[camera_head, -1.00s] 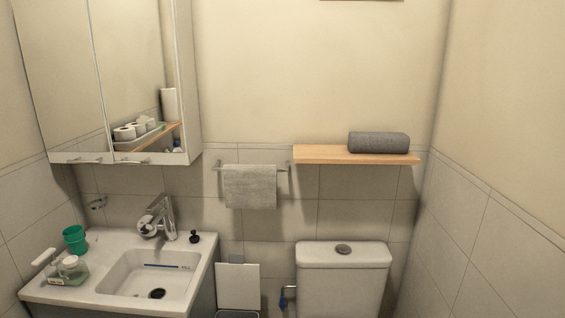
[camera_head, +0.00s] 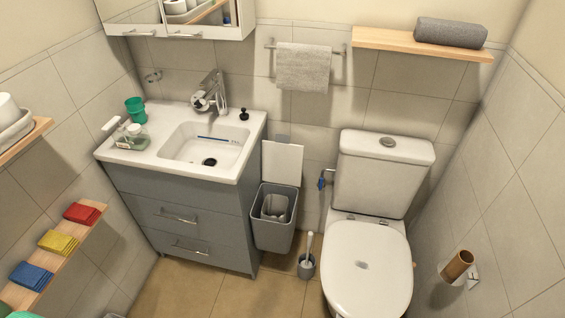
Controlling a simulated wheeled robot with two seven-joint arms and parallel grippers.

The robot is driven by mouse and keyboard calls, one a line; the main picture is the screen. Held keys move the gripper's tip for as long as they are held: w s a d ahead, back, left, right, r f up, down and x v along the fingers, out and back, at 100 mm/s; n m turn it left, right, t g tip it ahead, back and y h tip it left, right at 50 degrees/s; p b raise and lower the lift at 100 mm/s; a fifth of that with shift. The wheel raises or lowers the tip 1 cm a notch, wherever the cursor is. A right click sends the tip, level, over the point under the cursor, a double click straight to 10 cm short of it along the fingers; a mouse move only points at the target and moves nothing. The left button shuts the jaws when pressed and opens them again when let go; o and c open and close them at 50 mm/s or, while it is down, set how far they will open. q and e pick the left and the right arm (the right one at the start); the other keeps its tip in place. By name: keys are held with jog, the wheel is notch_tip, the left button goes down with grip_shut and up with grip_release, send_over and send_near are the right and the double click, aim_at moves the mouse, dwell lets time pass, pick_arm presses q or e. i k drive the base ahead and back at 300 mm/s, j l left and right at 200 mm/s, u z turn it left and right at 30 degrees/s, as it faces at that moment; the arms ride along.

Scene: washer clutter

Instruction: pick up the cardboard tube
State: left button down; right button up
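A brown cardboard tube (camera_head: 458,265) sits on a holder (camera_head: 473,277) on the right wall, beside the toilet. It is tilted in the picture, with its open end facing up and to the right. Neither of my grippers shows in the head view, so I cannot see whether they are open or shut.
The toilet (camera_head: 366,268) stands left of the tube with its lid down. A toilet brush (camera_head: 307,264) and grey bin (camera_head: 275,222) stand between it and the sink cabinet (camera_head: 185,215). A wooden shelf (camera_head: 62,252) holds folded cloths at left. Some floor (camera_head: 200,290) is clear.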

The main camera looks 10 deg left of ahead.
aim_at(464, 259)
jog(key=z, duration=1.25)
